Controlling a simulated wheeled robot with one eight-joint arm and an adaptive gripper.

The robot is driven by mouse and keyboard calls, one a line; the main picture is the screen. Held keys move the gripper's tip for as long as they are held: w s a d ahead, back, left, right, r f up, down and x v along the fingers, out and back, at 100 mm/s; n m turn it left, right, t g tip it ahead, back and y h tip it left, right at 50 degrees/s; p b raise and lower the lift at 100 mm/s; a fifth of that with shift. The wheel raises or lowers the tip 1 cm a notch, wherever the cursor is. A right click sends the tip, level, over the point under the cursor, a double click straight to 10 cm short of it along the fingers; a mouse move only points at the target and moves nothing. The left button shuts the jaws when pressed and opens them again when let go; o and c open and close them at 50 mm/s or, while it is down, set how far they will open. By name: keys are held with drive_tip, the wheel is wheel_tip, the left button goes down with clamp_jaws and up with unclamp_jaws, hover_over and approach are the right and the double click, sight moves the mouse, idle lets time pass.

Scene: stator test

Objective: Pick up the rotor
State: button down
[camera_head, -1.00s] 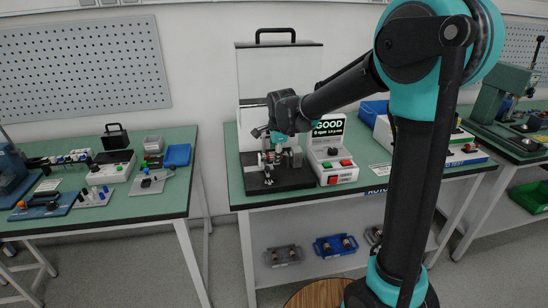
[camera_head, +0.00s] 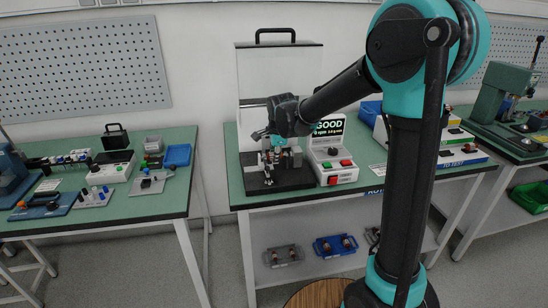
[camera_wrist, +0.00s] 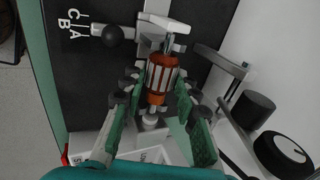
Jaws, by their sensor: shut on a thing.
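The rotor (camera_wrist: 162,77) has a copper-orange winding, pale stripes around its middle and a thin shaft. In the wrist view it lies between the fingers of my gripper (camera_wrist: 157,90), which is shut on it. The rotor sits over the dark plate of the test stand (camera_wrist: 92,88), close to a light metal bracket (camera_wrist: 160,22). I cannot tell whether it still touches the stand. In the head view my gripper (camera_head: 270,144) is low over the stand on the middle table, and the rotor is too small and hidden to make out.
A control box (camera_head: 332,162) with a "GOOD" display stands right of the stand. A clear guard with a black handle (camera_head: 275,31) rises behind. The wrist view shows a black knob (camera_wrist: 113,35) and black cylinders (camera_wrist: 254,109). A shelf below holds trays (camera_head: 335,246).

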drive_tip(key=shift+r, duration=0.1)
drive_tip(key=shift+s+r, duration=0.2)
drive_tip(key=shift+r, duration=0.3)
wheel_tip(320, 180, up, 6)
drive_tip(key=shift+f, duration=0.15)
drive_tip(key=s+d, duration=0.2)
drive_tip(key=s, duration=0.7)
drive_tip(key=s+d, duration=0.3)
drive_tip(key=s, duration=0.6)
drive_tip(key=shift+s+d, duration=0.25)
drive_tip(key=shift+s, duration=0.15)
drive_tip(key=shift+r, duration=0.2)
drive_tip(key=shift+r, duration=2.4)
drive_tip(key=shift+s, duration=0.1)
